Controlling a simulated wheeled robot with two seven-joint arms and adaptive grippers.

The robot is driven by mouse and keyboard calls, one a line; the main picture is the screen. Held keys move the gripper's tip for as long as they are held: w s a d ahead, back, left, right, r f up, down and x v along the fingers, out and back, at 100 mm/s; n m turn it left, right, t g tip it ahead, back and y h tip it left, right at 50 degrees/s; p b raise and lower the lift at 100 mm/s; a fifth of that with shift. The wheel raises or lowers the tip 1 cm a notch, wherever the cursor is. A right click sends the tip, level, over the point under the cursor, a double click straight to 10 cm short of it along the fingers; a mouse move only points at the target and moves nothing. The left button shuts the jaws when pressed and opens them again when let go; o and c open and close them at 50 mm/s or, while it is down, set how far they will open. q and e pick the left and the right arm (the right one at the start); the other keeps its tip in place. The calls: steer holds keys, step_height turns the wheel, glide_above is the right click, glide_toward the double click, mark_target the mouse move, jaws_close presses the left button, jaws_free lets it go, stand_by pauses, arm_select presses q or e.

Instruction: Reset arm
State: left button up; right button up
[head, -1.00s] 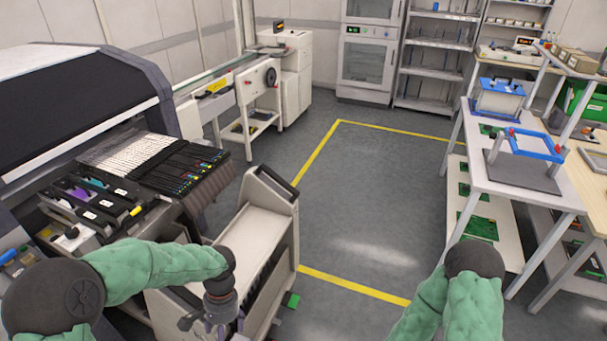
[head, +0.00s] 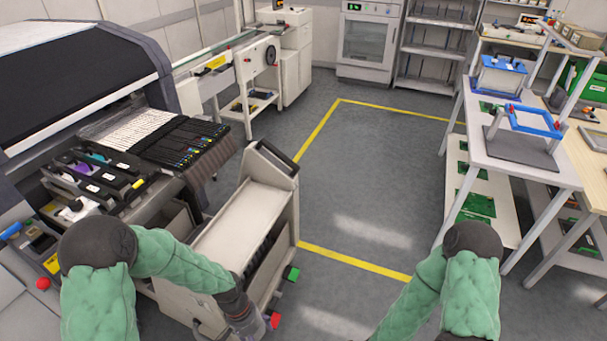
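My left arm, in a green sleeve, comes in from the lower left of the head view and reaches down in front of the feeder trolley (head: 245,215). Its wrist end shows at the bottom edge. The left gripper's fingers are cut off below the frame. My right arm, also in a green sleeve, bends at the lower right. Its forearm runs down and out of the frame, so the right gripper is hidden from view. The white trolley stands beside the feeder machine (head: 70,80) with its top clear.
Feeders (head: 185,145) fill the machine's bank at left. A white workbench (head: 500,165) with blue-framed fixtures stands at right. Yellow lines (head: 355,260) mark the grey floor, which is open in the middle. A cabinet (head: 367,45) and a shelf rack (head: 430,50) stand at the back.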

arm_select(q)
steer(key=s+d+f+n+t+b, duration=0.1)
steer(key=s+f+n, duration=0.1)
steer(key=f, duration=0.4)
steer(key=s+d+f+n+t+h+b, duration=0.1)
steer(key=s+d+f+n, duration=0.1)
steer(key=s+f, duration=0.2)
step_height(320, 180, down, 2)
steer(key=shift+s+f+n+t, duration=0.1)
steer(key=shift+s+n+t, duration=0.2)
steer(key=shift+s+n, duration=0.1)
steer(key=shift+d, duration=0.1)
stand_by(1.0)
